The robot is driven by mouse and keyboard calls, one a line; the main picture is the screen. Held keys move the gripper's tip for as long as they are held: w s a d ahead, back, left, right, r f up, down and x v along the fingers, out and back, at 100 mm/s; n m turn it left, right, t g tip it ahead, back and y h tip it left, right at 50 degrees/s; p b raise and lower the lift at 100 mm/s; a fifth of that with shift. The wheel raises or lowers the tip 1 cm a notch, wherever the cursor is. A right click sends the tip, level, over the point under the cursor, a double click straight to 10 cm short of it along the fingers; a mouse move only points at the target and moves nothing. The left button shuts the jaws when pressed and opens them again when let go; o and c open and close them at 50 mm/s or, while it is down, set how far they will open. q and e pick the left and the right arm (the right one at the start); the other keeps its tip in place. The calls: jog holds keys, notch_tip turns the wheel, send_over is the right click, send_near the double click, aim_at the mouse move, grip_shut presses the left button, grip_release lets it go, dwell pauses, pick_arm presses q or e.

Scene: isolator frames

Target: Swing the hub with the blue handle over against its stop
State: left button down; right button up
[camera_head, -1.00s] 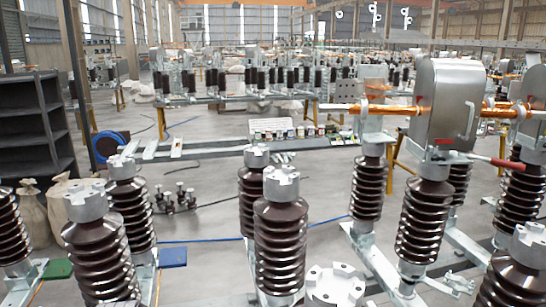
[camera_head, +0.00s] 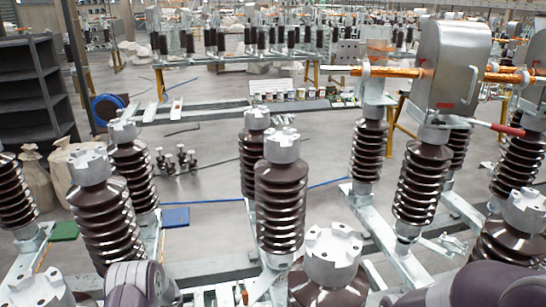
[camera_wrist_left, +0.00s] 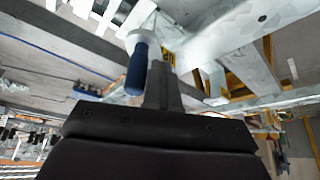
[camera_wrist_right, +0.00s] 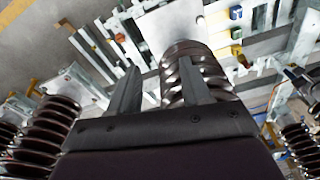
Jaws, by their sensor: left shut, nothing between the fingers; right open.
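The blue handle (camera_wrist_left: 137,68) shows in the left wrist view, just left of my left gripper. It joins a pale metal part (camera_wrist_left: 145,35) above it; I cannot tell the hub's outline or its stop. My left gripper (camera_wrist_left: 160,70) is shut and empty, with its fingers beside the handle; whether they touch it is unclear. My right gripper (camera_wrist_right: 158,82) is open and empty, in front of a brown ribbed insulator (camera_wrist_right: 190,75). The head view shows neither gripper and no clear blue handle.
Brown insulators with grey caps (camera_head: 281,147) stand close together on metal beams. A silver housing (camera_head: 450,65) with a red-gripped lever (camera_head: 508,129) stands at the right. Blue (camera_head: 175,217) and green (camera_head: 65,231) plates sit low at the left.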

pick_arm(q)
jog(key=shift+s+a+b, duration=0.45)
jog(key=shift+s+b, duration=0.35)
jog(key=shift+b, duration=0.4)
notch_tip(320, 180, up, 9)
jog(key=p, duration=0.5)
